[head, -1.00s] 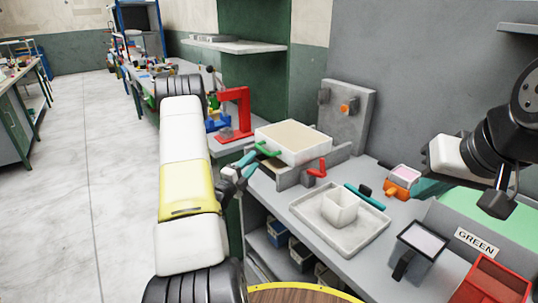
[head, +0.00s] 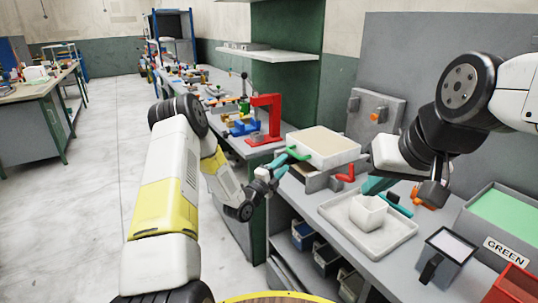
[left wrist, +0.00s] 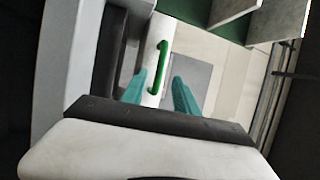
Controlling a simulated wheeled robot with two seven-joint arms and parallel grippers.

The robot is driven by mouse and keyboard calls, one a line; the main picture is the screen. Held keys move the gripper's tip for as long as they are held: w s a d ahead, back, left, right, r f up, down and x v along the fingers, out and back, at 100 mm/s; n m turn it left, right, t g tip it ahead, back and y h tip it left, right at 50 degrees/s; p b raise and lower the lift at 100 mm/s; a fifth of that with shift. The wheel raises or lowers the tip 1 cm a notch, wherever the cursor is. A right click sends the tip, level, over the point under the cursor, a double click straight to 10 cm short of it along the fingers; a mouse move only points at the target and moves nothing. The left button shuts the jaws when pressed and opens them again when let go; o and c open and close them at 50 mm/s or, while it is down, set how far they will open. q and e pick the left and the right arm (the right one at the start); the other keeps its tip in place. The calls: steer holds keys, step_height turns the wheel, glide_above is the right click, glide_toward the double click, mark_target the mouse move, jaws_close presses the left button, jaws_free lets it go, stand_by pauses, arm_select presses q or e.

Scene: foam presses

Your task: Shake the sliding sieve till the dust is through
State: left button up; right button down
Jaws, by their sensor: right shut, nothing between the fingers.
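The sieve (head: 325,143) is a white box with a tan top and a green handle (head: 298,153) at its left front. It rests on a grey stand on the bench. The handle also shows in the left wrist view (left wrist: 162,65), ahead of my fingertips. My left gripper (head: 279,164) is open beside the handle, its teal fingers (left wrist: 160,92) spread apart with nothing held. My right gripper (head: 368,189) is shut and empty, just over a small white cup (head: 369,215); I cannot tell if it touches the cup.
The cup stands in a pale tray (head: 345,225). A red bracket (head: 346,174) is beside the stand. A grey panel with an orange knob (head: 378,117) is behind. A red press (head: 265,118) stands left. A grey jug (head: 440,258) and a bin labelled GREEN (head: 500,232) are at right.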

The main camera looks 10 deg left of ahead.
mark_target(293, 154)
arm_select(q)
steer(key=x, duration=0.7)
steer(key=shift+w+d+r, duration=0.1)
steer(key=shift+w+d, duration=0.05)
steer(key=shift+w, duration=0.2)
jaws_close()
stand_by(1.1)
